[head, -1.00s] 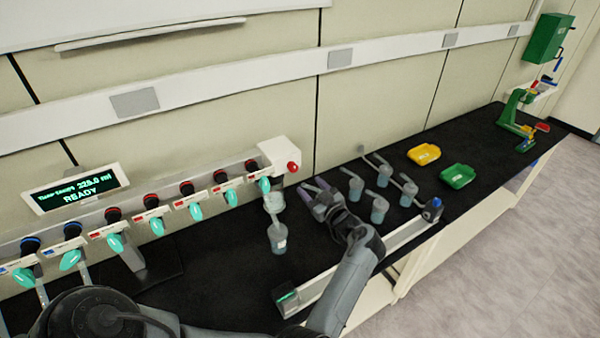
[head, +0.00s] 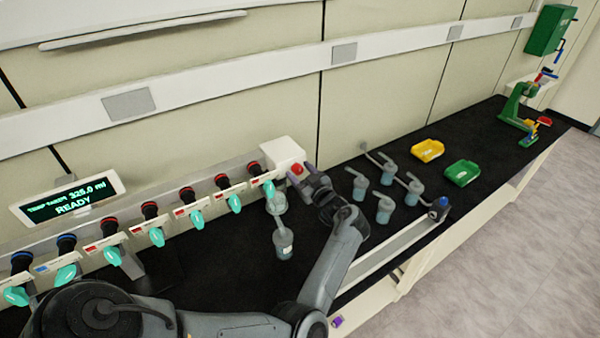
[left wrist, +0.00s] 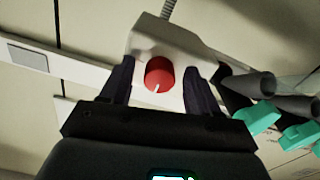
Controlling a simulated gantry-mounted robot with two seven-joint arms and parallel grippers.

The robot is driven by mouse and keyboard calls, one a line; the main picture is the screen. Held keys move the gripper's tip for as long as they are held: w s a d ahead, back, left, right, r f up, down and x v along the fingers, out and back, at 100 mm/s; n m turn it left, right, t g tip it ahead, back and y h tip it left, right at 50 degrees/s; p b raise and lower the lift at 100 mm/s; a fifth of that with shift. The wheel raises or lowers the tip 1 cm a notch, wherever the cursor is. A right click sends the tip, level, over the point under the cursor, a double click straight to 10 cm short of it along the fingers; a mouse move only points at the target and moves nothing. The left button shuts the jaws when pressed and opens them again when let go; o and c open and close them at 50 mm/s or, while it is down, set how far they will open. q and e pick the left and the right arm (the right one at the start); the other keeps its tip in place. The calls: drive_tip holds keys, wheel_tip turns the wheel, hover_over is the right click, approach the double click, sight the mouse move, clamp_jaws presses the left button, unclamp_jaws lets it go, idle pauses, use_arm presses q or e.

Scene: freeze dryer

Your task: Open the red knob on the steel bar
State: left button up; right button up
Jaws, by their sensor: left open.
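The red knob (head: 297,169) sits on the white end block (head: 281,153) of the steel bar (head: 150,203). In the left wrist view the red knob (left wrist: 160,74) shows a white mark pointing down and slightly left. My left gripper (head: 305,174) is open at the knob. In the left wrist view its two dark fingers (left wrist: 160,85) stand on either side of the knob, with a gap on each side. I cannot tell how deep the knob lies between them. My right gripper is not in view.
Several grey flasks (head: 384,208) stand right of my arm. Yellow (head: 427,150) and green (head: 462,173) trays lie farther back.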

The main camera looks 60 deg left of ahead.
use_arm(q)
drive_tip(key=shift+c, duration=1.3)
drive_tip(key=c, duration=0.8)
